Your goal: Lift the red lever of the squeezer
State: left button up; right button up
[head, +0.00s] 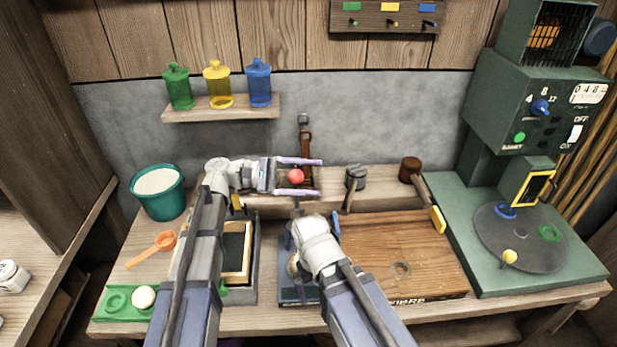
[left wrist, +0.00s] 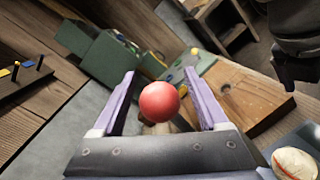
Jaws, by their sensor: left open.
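A red ball knob (head: 296,176), which looks like the end of the squeezer's lever, is between the spread fingers of my left gripper (head: 299,177). The red knob (left wrist: 159,101) also shows between the purple fingers in the left wrist view; I cannot tell whether either finger touches it. The left gripper is open. A dark blue-grey base (head: 291,292), seemingly the squeezer's, stands below on the bench, partly hidden by my right arm. A cream round piece (left wrist: 295,163) on it shows in the left wrist view. My right gripper's fingers are hidden behind its wrist (head: 316,241).
A wooden board (head: 400,245) lies right of the base, and a dark tray (head: 250,285) lies left. A green machine (head: 520,230) fills the right. A shelf (head: 221,108) holds coloured jars.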

pick_arm(q)
jog(key=shift+c, duration=0.3)
grip_shut()
dwell(1.0)
